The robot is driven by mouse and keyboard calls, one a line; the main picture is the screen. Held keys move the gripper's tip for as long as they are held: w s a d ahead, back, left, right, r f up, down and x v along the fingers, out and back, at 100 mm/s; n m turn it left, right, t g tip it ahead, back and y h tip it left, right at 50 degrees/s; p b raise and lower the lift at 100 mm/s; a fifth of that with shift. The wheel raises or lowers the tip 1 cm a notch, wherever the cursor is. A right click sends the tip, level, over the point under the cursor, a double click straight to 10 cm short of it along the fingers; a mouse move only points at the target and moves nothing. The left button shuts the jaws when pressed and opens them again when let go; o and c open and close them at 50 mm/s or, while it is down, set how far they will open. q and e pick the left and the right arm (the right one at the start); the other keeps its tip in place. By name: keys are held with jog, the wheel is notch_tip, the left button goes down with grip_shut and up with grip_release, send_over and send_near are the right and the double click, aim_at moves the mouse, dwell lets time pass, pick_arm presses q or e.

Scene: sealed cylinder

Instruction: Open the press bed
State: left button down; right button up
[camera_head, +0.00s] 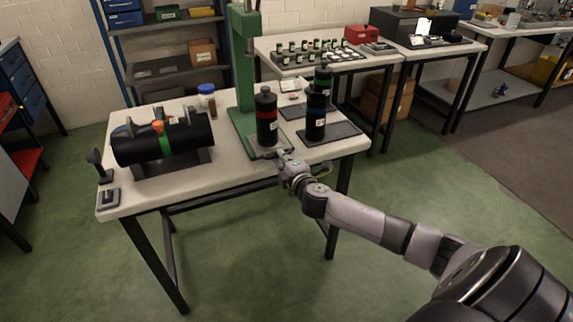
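The green press (244,75) stands on the white table, with a tall column and a green base plate (239,141) as its bed. A black cylinder with a red band (267,118) stands upright on the front of the bed. My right gripper (284,160) is at the table's front edge, low beside the bed's front right corner and just in front of the cylinder's foot. Its fingers are small here, and I cannot tell whether they are open or touch the bed. My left gripper is not in view.
A blue-lidded jar (207,93) stands behind. The table's front middle is clear.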

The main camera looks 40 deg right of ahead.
jog(key=v, duration=1.1)
jog(key=shift+s, duration=0.35)
jog(key=shift+r, duration=0.15)
jog(key=s+d+f+m+g, duration=0.1)
jog(key=s+f+m+g, duration=0.2)
jog(key=f, duration=0.8)
jog(key=s+d+f+m+g+p, duration=0.15)
jog(key=s+f, duration=0.45)
jog(key=f, duration=0.6)
jog(key=s+f+m+g, duration=0.2)
jog(key=s+f+g, duration=0.2)
jog(key=f, duration=0.7)
jog(key=s+a+f+m+g+y, duration=0.1)
jog(key=s+a+f+m+g, duration=0.1)
jog(key=s+a+f, duration=0.4)
jog(key=s+a+f+m+g+y, duration=0.1)
jog(key=s+a+f, duration=0.4)
jog(key=s, duration=0.9)
jog(key=s+a+f+m+g+y, duration=0.1)
jog(key=s+a+f+m+g, duration=0.2)
jog(key=s+a+f, duration=0.3)
jog(key=s+f, duration=0.2)
jog(key=s, duration=0.3)
jog(key=shift+a+y+p, duration=0.3)
jog(key=shift+a+y, duration=0.05)
jog(key=shift+y, duration=0.05)
